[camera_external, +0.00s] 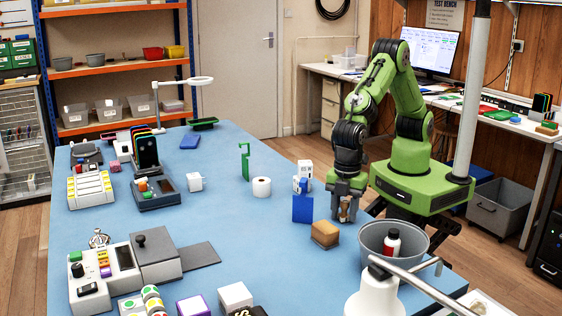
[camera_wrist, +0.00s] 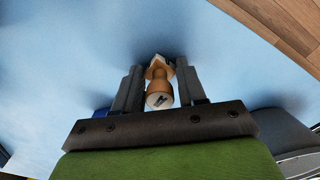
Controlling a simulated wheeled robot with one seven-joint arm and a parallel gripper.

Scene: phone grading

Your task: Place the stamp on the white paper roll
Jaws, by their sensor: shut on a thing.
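A blue block (camera_external: 302,209) with white items (camera_external: 302,178) behind it stands between my gripper and the roll. A tan box (camera_external: 325,234) is in front. A green stand (camera_external: 245,160) is behind the roll. A grey bin (camera_external: 378,262) is at right front.

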